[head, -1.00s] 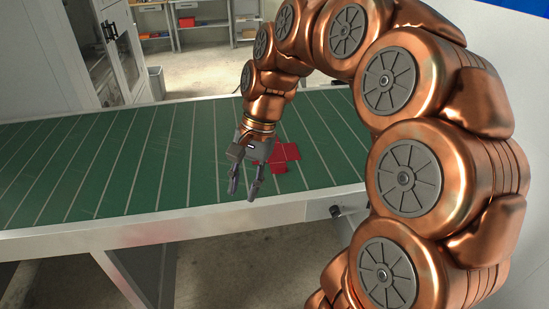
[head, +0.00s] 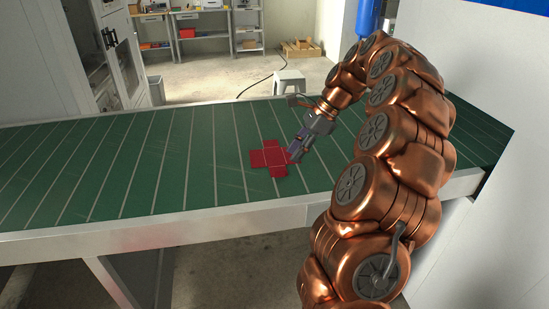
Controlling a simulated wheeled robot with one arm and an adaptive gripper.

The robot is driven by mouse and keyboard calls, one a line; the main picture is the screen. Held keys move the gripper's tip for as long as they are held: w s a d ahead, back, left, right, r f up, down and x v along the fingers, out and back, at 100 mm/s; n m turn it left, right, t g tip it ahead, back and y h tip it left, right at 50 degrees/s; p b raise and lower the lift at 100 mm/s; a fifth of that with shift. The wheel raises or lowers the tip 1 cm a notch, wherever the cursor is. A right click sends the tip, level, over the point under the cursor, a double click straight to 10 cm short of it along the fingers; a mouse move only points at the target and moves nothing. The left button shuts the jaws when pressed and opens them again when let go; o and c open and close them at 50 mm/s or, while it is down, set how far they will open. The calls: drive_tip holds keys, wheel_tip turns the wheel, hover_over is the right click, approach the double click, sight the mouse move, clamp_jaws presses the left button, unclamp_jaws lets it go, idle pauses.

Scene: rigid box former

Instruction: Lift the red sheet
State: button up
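The red sheet (head: 268,158) is a flat cross shape lying on the green slatted conveyor top (head: 120,170), right of the picture's middle. My gripper (head: 294,154) comes in from the upper right, with its fingertips at the sheet's right edge. The fingers look close together and partly overlap in this view. I cannot tell whether they touch the sheet or have its edge between them. The sheet appears flat on the surface, and most of it is uncovered.
The conveyor has a pale metal front rail (head: 150,231). Its top is clear to the left of the sheet. A white wall or panel (head: 495,235) stands at the right. A stool (head: 289,78), shelves and a bin (head: 156,90) are beyond the conveyor.

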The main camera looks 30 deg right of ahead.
sight(283, 167)
drive_tip(key=shift+p+x, duration=0.65)
drive_tip(key=shift+x, duration=2.65)
drive_tip(key=shift+s+r, duration=0.1)
clamp_jaws()
